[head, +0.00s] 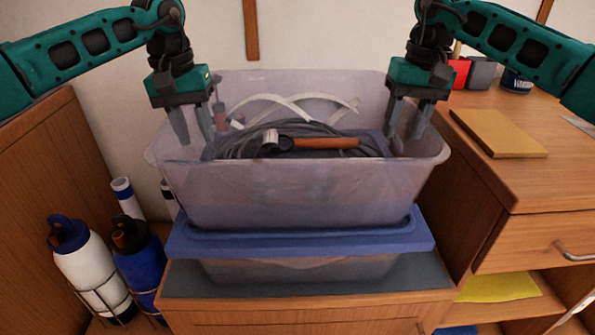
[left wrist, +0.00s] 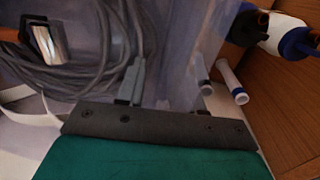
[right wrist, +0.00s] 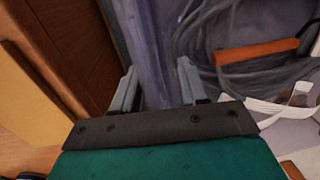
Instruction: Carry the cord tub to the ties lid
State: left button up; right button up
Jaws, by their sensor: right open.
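The cord tub (head: 300,190), a translucent greyish bin, holds coiled grey cord (head: 240,143), an orange-handled hammer (head: 315,143) and pale strips. It rests on a blue lid (head: 200,244) of a lower clear box (head: 300,268); I cannot tell whether this is the ties lid. My left gripper (head: 193,138) is open at the tub's left wall, its fingers spread about the wall in the left wrist view (left wrist: 165,85). My right gripper (head: 405,135) is open at the right wall, with the wall between its fingers in the right wrist view (right wrist: 155,85).
The boxes stand on a low wooden cabinet with a grey top (head: 432,280). At left are a white bottle (head: 88,265) and a blue bottle (head: 140,262) in a rack. At right, a higher wooden counter carries a tan board (head: 498,133), a red container (head: 458,72) and a dark can (head: 516,82).

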pick_arm(q)
jog(key=r, duration=0.7)
jog(key=a+r, duration=0.1)
jog(key=r, duration=0.3)
jog(key=shift+r, duration=0.35)
pick_arm(e)
notch_tip(320, 180, up, 12)
jog(key=d, duration=0.1)
jog(key=shift+d, duration=0.15)
pick_arm(q)
jog(key=shift+r, duration=0.15)
